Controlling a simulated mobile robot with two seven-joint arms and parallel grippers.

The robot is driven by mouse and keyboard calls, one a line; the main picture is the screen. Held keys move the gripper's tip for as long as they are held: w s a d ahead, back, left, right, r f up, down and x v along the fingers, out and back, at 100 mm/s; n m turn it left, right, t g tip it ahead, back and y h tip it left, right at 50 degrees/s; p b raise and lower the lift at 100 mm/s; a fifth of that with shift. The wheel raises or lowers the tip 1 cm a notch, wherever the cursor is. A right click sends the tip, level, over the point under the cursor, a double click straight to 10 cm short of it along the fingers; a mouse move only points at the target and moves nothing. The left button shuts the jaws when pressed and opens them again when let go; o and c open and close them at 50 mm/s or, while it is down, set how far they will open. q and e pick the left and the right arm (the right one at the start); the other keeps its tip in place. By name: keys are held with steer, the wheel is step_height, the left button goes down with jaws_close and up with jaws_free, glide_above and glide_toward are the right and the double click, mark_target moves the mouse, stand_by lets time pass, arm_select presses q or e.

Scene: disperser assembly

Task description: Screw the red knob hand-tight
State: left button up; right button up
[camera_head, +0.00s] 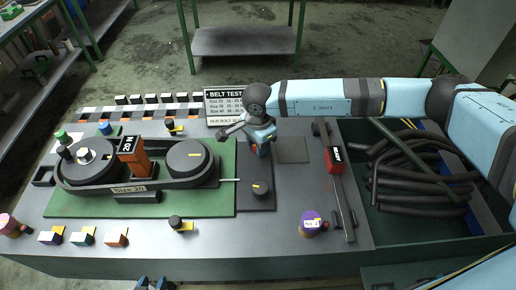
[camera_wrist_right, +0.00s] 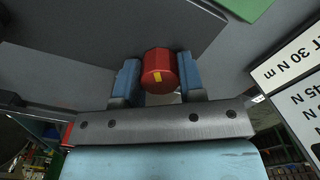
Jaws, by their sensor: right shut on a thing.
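The red knob (camera_wrist_right: 160,72) has a yellow mark on its face. In the right wrist view it sits between the two blue fingers of my right gripper (camera_wrist_right: 159,78), which is shut on it. In the head view my right gripper (camera_head: 262,146) reaches down at the dark plate (camera_head: 257,202) right of the green mat, and the knob is hidden there by the gripper. My left gripper (camera_head: 154,284) shows only its fingertips at the bottom edge of the head view; they stand apart with nothing seen between them.
A belt (camera_head: 130,189) runs around two pulleys on the green mat (camera_head: 90,206). A black knob (camera_head: 260,188) with a yellow mark is just in front of my right gripper. A bar tool with a red block (camera_head: 334,160) lies right of it. A bin (camera_head: 385,216) holds dark hoses.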

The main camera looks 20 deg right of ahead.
steer(key=m+b, duration=0.3)
steer(key=m, duration=0.1)
steer(key=shift+f+m, duration=0.1)
steer(key=shift+m, duration=0.2)
steer(key=m+b, duration=0.1)
steer(key=m, duration=0.1)
steer(key=shift+m, duration=0.4)
steer(key=shift+m+b, duration=0.75)
steer(key=shift+m, duration=0.45)
arm_select(q)
step_height(320, 180, down, 6)
steer(key=shift+w+d+r, duration=0.1)
steer(key=shift+d+r, duration=0.05)
steer(key=shift+r, duration=0.05)
arm_select(e)
steer(key=shift+m, duration=0.7)
steer(key=shift+m+b, duration=0.5)
steer(key=shift+m, duration=0.1)
arm_select(q)
steer(key=shift+w, duration=0.15)
steer(key=shift+d+f, duration=0.1)
steer(key=shift+f, duration=0.05)
arm_select(e)
steer(key=shift+r+m, duration=0.2)
steer(key=shift+m, duration=0.1)
steer(key=o, duration=0.9)
